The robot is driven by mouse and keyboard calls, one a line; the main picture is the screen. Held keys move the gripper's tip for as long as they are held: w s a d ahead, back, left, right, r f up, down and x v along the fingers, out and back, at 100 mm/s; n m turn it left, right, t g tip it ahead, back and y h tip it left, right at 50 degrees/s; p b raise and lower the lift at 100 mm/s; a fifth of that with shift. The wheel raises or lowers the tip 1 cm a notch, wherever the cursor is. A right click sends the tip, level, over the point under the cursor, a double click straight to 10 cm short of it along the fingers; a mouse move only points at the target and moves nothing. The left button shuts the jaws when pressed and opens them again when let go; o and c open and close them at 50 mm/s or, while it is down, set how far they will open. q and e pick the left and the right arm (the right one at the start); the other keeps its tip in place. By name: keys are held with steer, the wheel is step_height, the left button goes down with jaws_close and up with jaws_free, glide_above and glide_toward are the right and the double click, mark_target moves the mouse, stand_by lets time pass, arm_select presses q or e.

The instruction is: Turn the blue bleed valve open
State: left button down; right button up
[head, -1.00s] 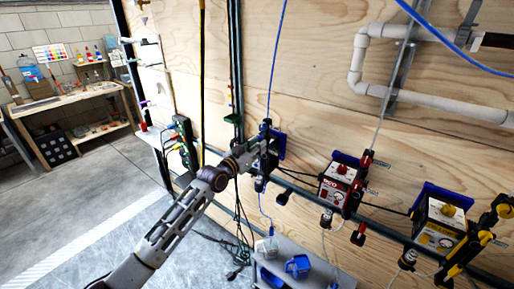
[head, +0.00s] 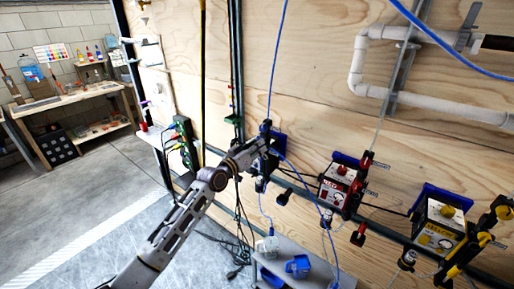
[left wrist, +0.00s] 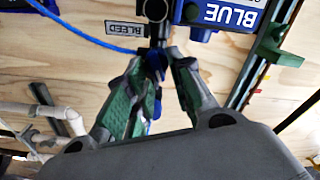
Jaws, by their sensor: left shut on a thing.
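The blue filter unit (head: 279,143) is mounted on the plywood wall; its BLUE label (left wrist: 230,14) shows in the left wrist view. A BLEED label (left wrist: 124,29) sits beside the dark valve fitting (left wrist: 155,10). My left gripper (head: 264,146) is at the blue unit's left side. In the left wrist view its green-padded fingers (left wrist: 157,75) are closed around the blue bleed valve (left wrist: 155,112), of which only small blue parts show between them. The fingers hide most of the valve, so its exact angle is unclear. My right gripper is not in view.
A red unit (head: 338,188) and a yellow unit (head: 440,222) hang to the right along a dark rail. A thin blue tube (head: 309,186) runs down right from the blue unit. A grey cart (head: 318,262) with blue containers stands below.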

arm_select(q)
steer(key=shift+w+a+f+n+p, duration=0.15)
steer(key=shift+n+p, duration=0.35)
steer(key=shift+n, duration=1.75)
steer(key=shift+a+f+n+p, duration=0.15)
steer(key=shift+n+p, duration=0.3)
steer(key=shift+n, duration=1.75)
steer(key=shift+w+a+f+n+p, duration=0.1)
steer(key=shift+f+n+p, duration=0.3)
steer(key=shift+n, duration=1.85)
steer(key=shift+r, duration=0.1)
steer(key=c, duration=1.4)
jaws_free()
steer(key=shift+c, duration=0.2)
steer(key=shift+s, duration=0.1)
steer(key=v, duration=1.1)
steer(key=shift+s+a, duration=0.25)
steer(key=shift+s, duration=0.05)
